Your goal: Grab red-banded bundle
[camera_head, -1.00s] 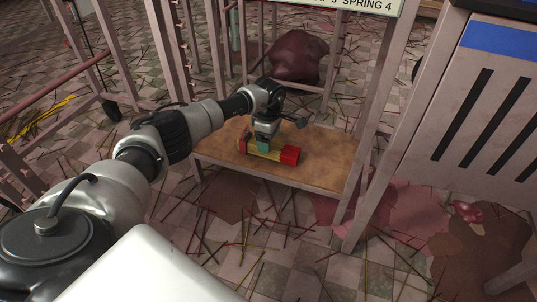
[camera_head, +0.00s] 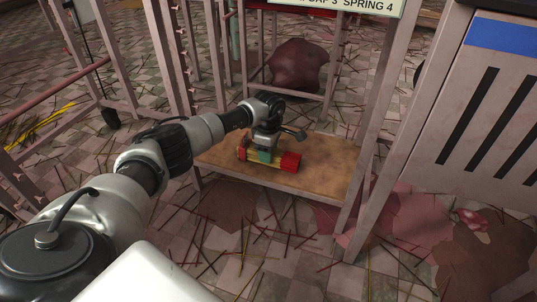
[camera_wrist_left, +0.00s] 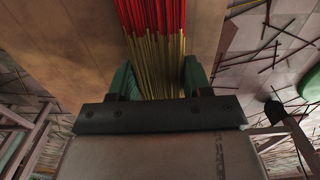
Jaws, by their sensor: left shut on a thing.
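The red-banded bundle (camera_head: 290,162) is a bunch of thin yellow sticks with red ends, lying lengthwise over the brown shelf board (camera_head: 325,180). My left gripper (camera_head: 264,156) comes down on it from above, its green fingertips shut around the yellow middle. In the left wrist view the bundle (camera_wrist_left: 155,50) runs between the two green fingers (camera_wrist_left: 158,80), its red part at the top. I cannot tell whether the bundle touches the board or hangs just above it. My right gripper is not in view.
Pinkish metal posts (camera_head: 370,140) frame the shelf. A dark red lump (camera_head: 298,65) lies behind it. A slotted cabinet (camera_head: 470,110) stands at the right. Loose sticks and dark red patches (camera_head: 405,215) cover the tiled floor in front.

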